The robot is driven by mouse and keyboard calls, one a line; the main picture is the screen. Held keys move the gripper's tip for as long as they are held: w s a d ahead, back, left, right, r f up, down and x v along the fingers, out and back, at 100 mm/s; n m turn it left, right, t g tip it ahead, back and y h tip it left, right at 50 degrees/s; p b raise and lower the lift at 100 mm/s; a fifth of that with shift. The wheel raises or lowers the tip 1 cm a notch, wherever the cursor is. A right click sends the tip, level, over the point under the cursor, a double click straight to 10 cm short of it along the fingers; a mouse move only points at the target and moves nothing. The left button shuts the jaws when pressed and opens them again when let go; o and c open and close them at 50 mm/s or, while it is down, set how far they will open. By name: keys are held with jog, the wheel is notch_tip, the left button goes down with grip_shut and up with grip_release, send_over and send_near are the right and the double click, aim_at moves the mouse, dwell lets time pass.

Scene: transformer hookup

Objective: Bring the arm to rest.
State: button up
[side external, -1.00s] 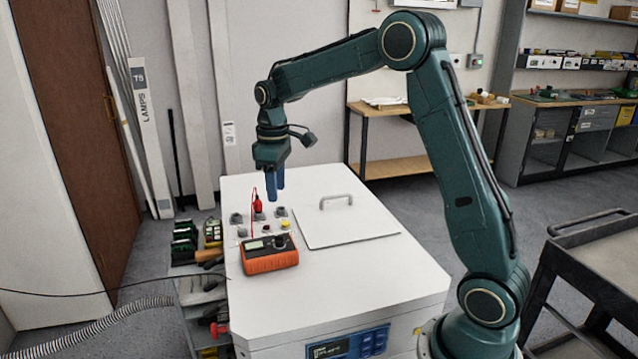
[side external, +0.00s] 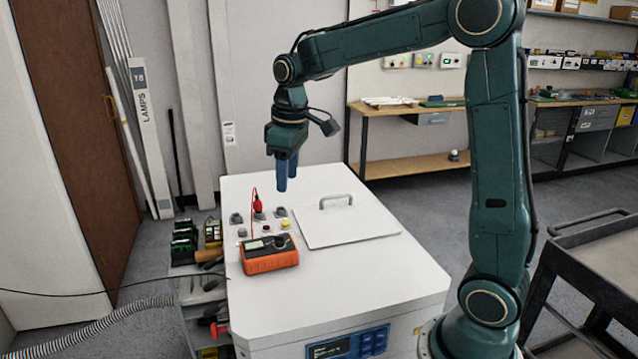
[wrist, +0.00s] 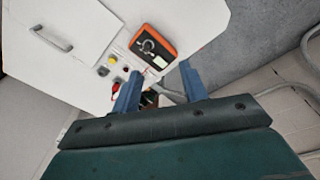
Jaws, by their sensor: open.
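My gripper (side external: 287,176) hangs above the white cabinet top (side external: 370,275), its two blue fingers pointing down, apart and empty. In the wrist view my gripper (wrist: 160,88) shows its open fingers with nothing between them touching. Below it on the cabinet is a red plug (side external: 258,205) with a red lead, standing among grey terminals (side external: 237,218). The plug shows partly beside a finger in the wrist view (wrist: 116,87). An orange meter (side external: 270,254) lies at the left of the top, apart from the gripper.
A white lid panel with a handle (side external: 336,198) lies on the cabinet top. A dark cart (side external: 590,275) stands at the right, and a workbench (side external: 415,160) behind. A low rack of tools (side external: 200,255) is left of the cabinet. The air around the gripper is clear.

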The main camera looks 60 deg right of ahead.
jog(key=s+a+m+t, duration=0.1)
jog(key=s+a+t, duration=0.1)
jog(key=s, duration=0.9)
jog(key=s+a+r+m+t, duration=0.1)
jog(key=s+a, duration=0.4)
jog(key=s, duration=0.6)
jog(key=shift+s+a+r+m+t, duration=0.25)
jog(key=shift+m+t, duration=0.15)
jog(key=shift+t, duration=0.3)
jog(key=shift+w, duration=0.1)
